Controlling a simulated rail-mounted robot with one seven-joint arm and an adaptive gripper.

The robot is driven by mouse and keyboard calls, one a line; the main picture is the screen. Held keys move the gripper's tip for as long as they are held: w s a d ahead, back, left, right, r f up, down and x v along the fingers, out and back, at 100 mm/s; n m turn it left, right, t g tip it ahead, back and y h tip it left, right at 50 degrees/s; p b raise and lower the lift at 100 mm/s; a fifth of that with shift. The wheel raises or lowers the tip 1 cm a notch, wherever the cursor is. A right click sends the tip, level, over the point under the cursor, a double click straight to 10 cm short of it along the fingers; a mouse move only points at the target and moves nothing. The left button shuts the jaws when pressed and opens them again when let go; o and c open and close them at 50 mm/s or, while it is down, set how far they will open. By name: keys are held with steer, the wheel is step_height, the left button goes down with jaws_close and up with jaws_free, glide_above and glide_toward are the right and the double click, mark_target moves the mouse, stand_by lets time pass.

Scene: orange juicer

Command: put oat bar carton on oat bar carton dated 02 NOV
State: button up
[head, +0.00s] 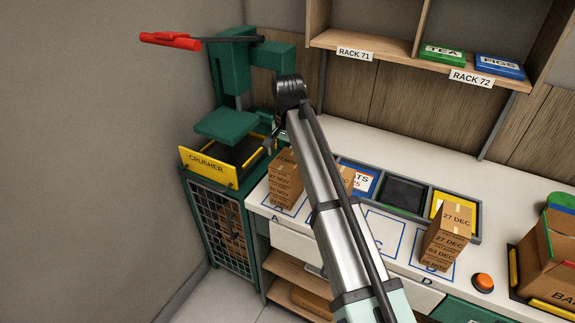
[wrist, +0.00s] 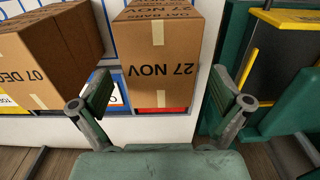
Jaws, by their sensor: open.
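An oat bar carton stack (head: 285,180) stands on square A, left of my arm in the head view. Its top carton, dated 27 NOV, shows upside down in the wrist view (wrist: 160,45). My gripper (wrist: 163,88) is open and empty, with its fingers on either side of that carton's width and apart from it. Another carton (wrist: 35,62), dated 07 DEC, is at the wrist view's left; a carton (head: 347,177) shows partly behind my arm. A stack (head: 447,238) on square D reads 27 DEC on top, with smaller dates below. I cannot make out 02 NOV.
A green crusher (head: 235,125) with a yellow-fronted tray (head: 208,167) stands left of stack A. A dark tray (head: 404,195) lies behind the squares. An orange button (head: 483,283) and an open box (head: 550,250) are at the right. Square C is largely clear.

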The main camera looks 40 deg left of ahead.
mark_target(287, 160)
step_height(287, 160, up, 9)
steer(key=b, duration=0.1)
steer(key=shift+b, duration=0.35)
